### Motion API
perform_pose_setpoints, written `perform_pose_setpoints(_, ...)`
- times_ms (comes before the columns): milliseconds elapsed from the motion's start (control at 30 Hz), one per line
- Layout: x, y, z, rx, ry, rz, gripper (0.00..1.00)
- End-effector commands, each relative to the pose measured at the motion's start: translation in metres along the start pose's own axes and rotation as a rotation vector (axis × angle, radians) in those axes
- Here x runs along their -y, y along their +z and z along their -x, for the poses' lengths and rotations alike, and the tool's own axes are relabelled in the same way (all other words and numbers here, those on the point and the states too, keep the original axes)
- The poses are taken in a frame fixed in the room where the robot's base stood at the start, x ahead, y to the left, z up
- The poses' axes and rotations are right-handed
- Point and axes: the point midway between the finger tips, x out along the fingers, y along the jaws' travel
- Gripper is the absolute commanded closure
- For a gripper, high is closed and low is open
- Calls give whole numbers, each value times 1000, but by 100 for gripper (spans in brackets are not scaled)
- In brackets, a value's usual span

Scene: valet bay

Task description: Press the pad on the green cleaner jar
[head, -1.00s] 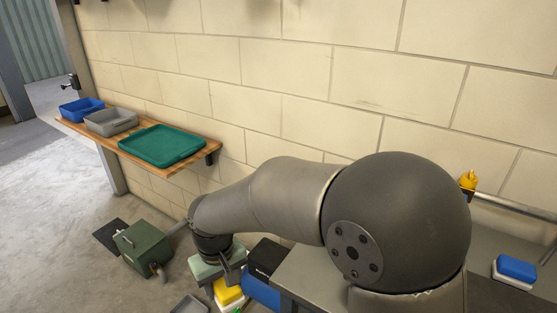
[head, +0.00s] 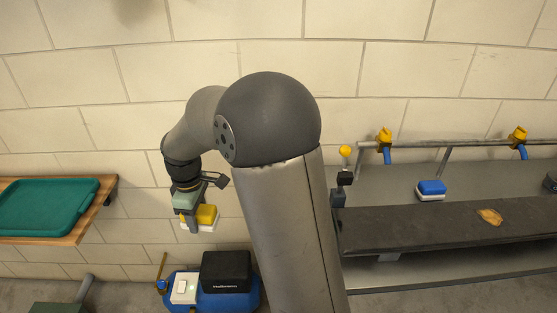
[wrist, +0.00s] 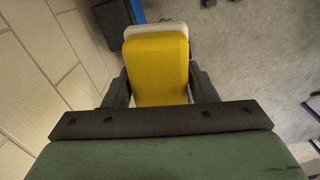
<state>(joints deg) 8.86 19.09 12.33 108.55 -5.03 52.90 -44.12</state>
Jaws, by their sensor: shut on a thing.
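My gripper (head: 195,214) is shut on a pad with a yellow body and a white layer (head: 207,215), held up in the air in front of the wall. In the wrist view the yellow pad (wrist: 158,68) sits between the two dark fingers, its white layer showing at the far edge. A second pad, blue on white (head: 431,188), lies on the bench at the right, well apart from my gripper. I cannot make out a green cleaner jar in either current view.
A dark-topped bench (head: 400,228) with an orange-brown cloth-like piece (head: 490,216) stands at the right, under a pipe with yellow fittings (head: 385,136). A blue machine with a black box (head: 226,271) is below my gripper. A green tray (head: 45,207) lies on the wooden shelf at left.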

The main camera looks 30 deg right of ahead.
Motion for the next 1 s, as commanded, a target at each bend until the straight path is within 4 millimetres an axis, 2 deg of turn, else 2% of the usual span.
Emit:
perform_pose_setpoints(33,-22,25,13,-1,0,-3,66)
perform_pose_setpoints(200,-76,107,36,-1,1,50,66)
perform_pose_setpoints(300,-98,156,48,0,0,77,66)
perform_pose_setpoints(400,-111,197,57,-1,0,103,66)
perform_pose_setpoints(500,-118,227,62,-1,0,125,66)
perform_pose_setpoints(600,-122,246,66,-1,0,139,66)
perform_pose_setpoints(700,-123,253,65,-1,0,148,66)
perform_pose_setpoints(1000,-123,254,46,0,-1,150,66)
